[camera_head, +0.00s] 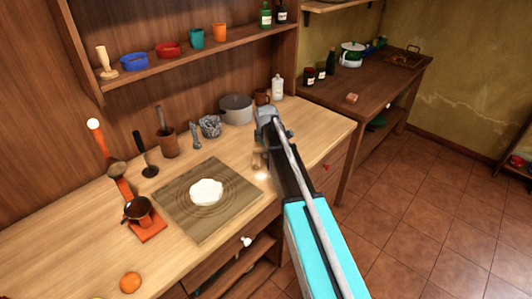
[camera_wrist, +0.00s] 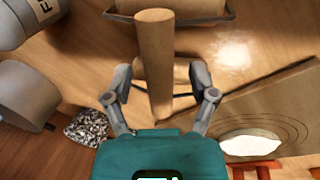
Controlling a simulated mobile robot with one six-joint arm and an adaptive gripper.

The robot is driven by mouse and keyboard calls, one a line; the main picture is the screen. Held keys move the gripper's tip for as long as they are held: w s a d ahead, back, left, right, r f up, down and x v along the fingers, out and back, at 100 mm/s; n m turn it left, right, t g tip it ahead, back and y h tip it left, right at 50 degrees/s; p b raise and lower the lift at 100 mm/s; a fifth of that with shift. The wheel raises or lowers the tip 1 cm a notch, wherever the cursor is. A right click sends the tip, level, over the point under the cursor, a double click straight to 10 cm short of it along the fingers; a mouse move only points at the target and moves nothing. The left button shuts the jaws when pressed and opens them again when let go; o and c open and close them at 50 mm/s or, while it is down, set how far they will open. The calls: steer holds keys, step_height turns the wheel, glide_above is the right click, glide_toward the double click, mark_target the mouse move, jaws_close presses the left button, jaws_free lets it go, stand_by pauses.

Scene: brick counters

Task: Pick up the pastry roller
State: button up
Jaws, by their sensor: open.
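The pastry roller (camera_wrist: 155,60) is a plain brown wooden cylinder in the wrist view, its length running up and down the picture. My gripper (camera_wrist: 162,82) is open, with one finger on each side of the roller. I cannot tell whether either finger touches it. The lower end of the roller is close to the gripper's teal body. In the head view my gripper (camera_head: 260,150) is over the counter, to the right of the pastry board, and my arm hides much of it. The roller is too small and covered to make out clearly there.
White dough (camera_head: 206,192) lies on the pastry board (camera_head: 178,222). A grey pot (camera_head: 236,109), a crumpled grey object (camera_head: 210,126) and a wooden mortar (camera_head: 168,142) stand behind it. A white bottle (camera_head: 278,88) stands at the back.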

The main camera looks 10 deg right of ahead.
steer(key=shift+c, duration=0.3)
jaws_close()
steer(key=shift+r+p, duration=0.25)
steer(key=shift+p, duration=0.05)
step_height(320, 180, up, 2)
steer(key=shift+r+p, duration=0.2)
steer(key=shift+p, duration=1)
steer(key=s+d+r+p, duration=0.6)
steer(key=s+r+p, duration=0.4)
steer(key=s, duration=0.2)
steer(key=shift+s+d+r+p, duration=0.15)
steer(key=shift+s+r+p, duration=0.1)
steer(key=shift+r+p, duration=0.05)
